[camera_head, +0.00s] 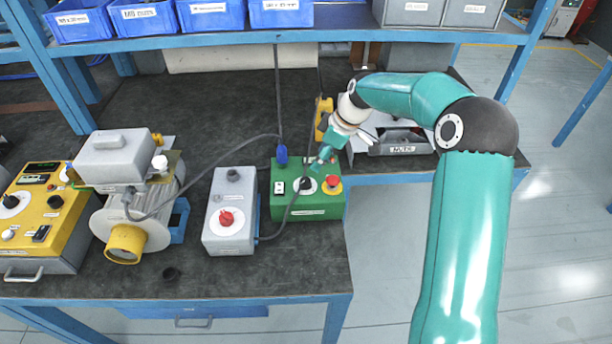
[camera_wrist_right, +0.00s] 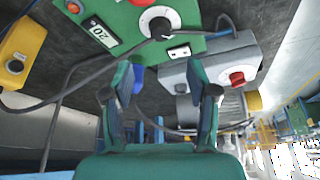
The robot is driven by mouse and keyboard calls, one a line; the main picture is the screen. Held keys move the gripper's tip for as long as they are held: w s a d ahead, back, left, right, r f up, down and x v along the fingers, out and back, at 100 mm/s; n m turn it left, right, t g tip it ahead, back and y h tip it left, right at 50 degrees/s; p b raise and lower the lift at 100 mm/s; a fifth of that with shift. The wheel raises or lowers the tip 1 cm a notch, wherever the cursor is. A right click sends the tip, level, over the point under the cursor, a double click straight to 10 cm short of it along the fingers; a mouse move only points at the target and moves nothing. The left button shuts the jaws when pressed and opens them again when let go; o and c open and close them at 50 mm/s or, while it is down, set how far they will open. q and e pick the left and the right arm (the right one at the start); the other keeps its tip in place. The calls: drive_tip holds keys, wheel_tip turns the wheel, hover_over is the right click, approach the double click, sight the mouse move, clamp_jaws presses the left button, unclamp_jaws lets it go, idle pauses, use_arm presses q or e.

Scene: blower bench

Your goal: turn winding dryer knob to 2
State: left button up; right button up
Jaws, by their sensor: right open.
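The green box (camera_head: 285,209) has a black knob (camera_head: 305,185) on a white dial, beside a red button (camera_head: 332,182). I cannot read which box is the winding dryer. The grey box (camera_head: 229,242) to its left has a red knob (camera_head: 226,217) on a white dial. My right gripper (camera_head: 319,161) is just behind the green box, empty, its fingers close to the black knob but apart from it. In the wrist view, my open right gripper (camera_wrist_right: 161,84) shows below the green box's knob (camera_wrist_right: 160,27); the grey box's red knob (camera_wrist_right: 237,78) is to the right. My left gripper is out of view.
A motor blower (camera_head: 130,222) and a yellow control box (camera_head: 57,225) stand at left. A cable crosses the green box's front. A yellow device (camera_head: 323,118) and a labelled grey tray (camera_head: 397,149) lie behind, near my right arm. Blue bins (camera_head: 213,14) line the shelf.

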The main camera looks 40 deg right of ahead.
sight(305, 180)
drive_tip(key=p+x, duration=0.2)
drive_tip(key=x, duration=0.8)
drive_tip(key=shift+a+f, duration=0.1)
drive_tip(key=shift+f, duration=0.25)
clamp_jaws()
